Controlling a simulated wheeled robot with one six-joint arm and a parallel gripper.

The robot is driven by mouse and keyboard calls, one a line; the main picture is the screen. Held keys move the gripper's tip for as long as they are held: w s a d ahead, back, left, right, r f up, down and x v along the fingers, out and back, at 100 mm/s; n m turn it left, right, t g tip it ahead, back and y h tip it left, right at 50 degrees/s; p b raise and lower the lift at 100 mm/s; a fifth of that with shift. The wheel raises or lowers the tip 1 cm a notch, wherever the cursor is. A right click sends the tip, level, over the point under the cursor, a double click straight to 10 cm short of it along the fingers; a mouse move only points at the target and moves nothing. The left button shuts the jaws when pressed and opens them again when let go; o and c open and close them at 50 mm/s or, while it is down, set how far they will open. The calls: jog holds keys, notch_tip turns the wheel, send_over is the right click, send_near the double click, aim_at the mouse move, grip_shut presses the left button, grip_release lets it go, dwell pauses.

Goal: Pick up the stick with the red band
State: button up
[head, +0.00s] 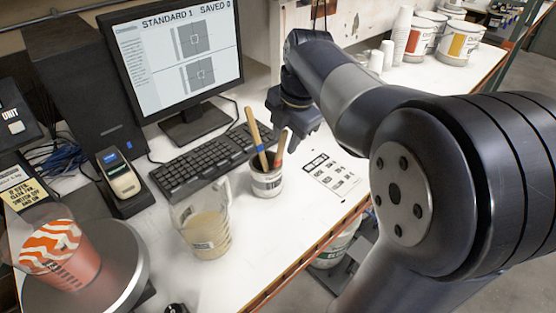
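A small can (267,182) with a white label stands on the white bench in front of the keyboard. Two sticks lean up out of it. The stick with the red band (281,147) is the right one, and its red part shows just below my gripper. A tan wooden stick (255,134) leans to the left. My gripper (287,140) points down over the can, close to the top of the red-banded stick. I cannot tell whether its fingers touch the stick or how far apart they are. The lower ends of both sticks are hidden in the can.
A clear jug (205,228) of beige liquid stands left of the can. A printed sheet (335,174) lies to the right. The keyboard (208,160) and monitor (178,50) are behind. Paint cans (463,40) and stacked cups (402,35) stand at the back right.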

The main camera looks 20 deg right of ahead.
aim_at(278, 161)
jog(key=shift+x, duration=1.45)
jog(key=shift+c, duration=0.4)
grip_shut()
